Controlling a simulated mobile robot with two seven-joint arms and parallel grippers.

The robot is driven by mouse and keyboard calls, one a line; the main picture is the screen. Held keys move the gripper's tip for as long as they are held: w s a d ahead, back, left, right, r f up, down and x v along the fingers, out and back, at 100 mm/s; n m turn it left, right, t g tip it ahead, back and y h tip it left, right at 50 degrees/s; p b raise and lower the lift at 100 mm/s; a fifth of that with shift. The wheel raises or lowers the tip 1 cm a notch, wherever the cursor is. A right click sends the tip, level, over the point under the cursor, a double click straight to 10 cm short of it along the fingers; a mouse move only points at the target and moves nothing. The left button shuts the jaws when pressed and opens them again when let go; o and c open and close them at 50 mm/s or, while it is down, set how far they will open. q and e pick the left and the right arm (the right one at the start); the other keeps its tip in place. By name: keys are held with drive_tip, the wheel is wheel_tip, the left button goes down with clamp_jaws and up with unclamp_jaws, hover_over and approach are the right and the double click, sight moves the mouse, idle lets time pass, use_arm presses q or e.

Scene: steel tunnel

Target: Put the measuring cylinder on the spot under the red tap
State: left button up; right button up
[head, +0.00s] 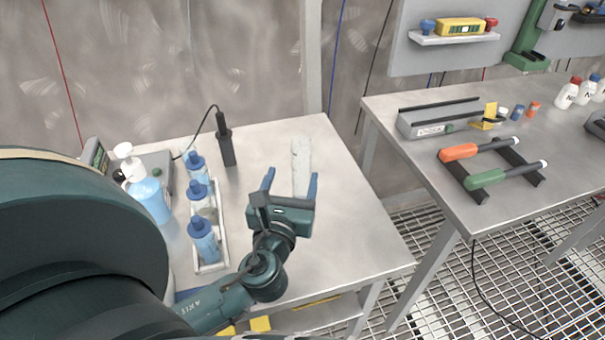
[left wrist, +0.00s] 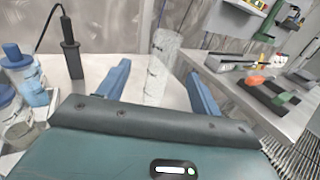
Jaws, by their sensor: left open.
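The measuring cylinder (head: 301,166), whitish and see-through, stands upright on the steel table near its back right part. My left gripper (head: 290,183) is open and empty, its blue fingers pointing toward the cylinder from the near side. In the left wrist view the cylinder (left wrist: 162,65) shows just beyond the gap between the two fingers (left wrist: 158,88), nearer the right finger. Its lower end is partly hidden by the gripper. I cannot make out a red tap or the spot under it. My right gripper is not in view.
Left of the gripper are a rack (head: 210,264) of blue-capped bottles, a black handheld device (head: 226,146) with a cord, and a blue pump bottle (head: 149,195). A second table (head: 405,150) holding tools stands to the right, across a gap. The first table's right side is clear.

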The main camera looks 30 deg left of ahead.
sight(297, 161)
use_arm(q)
drive_tip(key=x, duration=0.4)
drive_tip(key=shift+w+a, duration=0.1)
drive_tip(key=shift+w, duration=0.2)
drive_tip(key=x, duration=0.1)
drive_tip(key=p+x, duration=0.1)
drive_tip(key=r+x, duration=0.1)
drive_tip(key=x, duration=0.1)
drive_tip(key=shift+w+d, duration=0.2)
drive_tip(key=shift+w+a+f, duration=0.15)
drive_tip(key=shift+w+a, duration=0.1)
drive_tip(key=shift+w, duration=0.25)
drive_tip(key=shift+c, duration=0.6)
clamp_jaws()
